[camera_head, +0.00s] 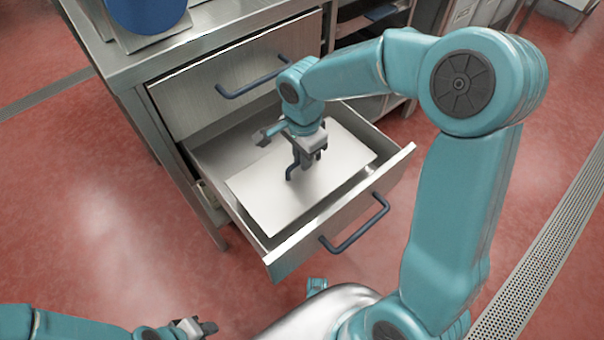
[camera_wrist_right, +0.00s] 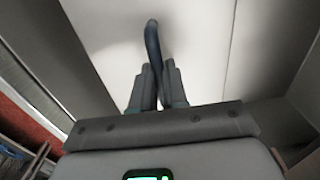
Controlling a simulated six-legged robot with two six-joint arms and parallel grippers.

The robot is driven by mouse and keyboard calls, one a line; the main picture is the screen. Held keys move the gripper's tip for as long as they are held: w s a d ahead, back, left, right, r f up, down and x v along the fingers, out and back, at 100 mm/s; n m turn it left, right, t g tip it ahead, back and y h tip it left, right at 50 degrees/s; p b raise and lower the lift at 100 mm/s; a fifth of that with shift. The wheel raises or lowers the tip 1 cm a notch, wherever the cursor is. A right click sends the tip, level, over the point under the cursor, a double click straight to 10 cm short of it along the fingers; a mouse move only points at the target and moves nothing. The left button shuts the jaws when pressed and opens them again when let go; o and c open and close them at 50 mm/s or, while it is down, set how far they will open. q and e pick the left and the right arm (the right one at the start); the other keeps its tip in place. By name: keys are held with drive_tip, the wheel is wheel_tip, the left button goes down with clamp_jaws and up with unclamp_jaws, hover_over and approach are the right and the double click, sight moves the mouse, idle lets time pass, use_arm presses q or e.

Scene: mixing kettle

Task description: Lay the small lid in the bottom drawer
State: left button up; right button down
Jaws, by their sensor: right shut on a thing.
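The small lid (camera_head: 262,205) is a flat, pale metal plate with a dark blue handle (camera_head: 292,172). It lies within the walls of the open bottom drawer (camera_head: 403,158); I cannot tell whether it rests on the drawer floor. My right gripper (camera_head: 300,160) reaches down over the lid and is shut on its handle. In the right wrist view the handle (camera_wrist_right: 153,42) stands between the fingers, with the pale lid (camera_wrist_right: 200,45) beyond. My left gripper (camera_head: 204,328) is low at the bottom left, away from the drawer; its jaws are too small to read.
The upper drawer (camera_head: 235,75) is closed, with a blue handle. A blue vessel (camera_head: 147,14) stands on the steel counter (camera_head: 220,30) above. The bottom drawer's blue handle (camera_head: 355,225) sticks out in front. Red floor (camera_head: 90,220) is clear to the left.

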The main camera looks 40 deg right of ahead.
sight(303, 173)
wheel_tip(303, 173, down, 5)
drive_tip(key=shift+f+b, duration=0.2)
drive_tip(key=shift+b, duration=0.7)
drive_tip(key=shift+f, duration=0.3)
drive_tip(key=shift+f, duration=0.1)
drive_tip(key=shift+f+b, duration=0.15)
drive_tip(key=shift+b, duration=0.15)
drive_tip(key=c, duration=1.1)
unclamp_jaws()
drive_tip(key=shift+c, duration=0.2)
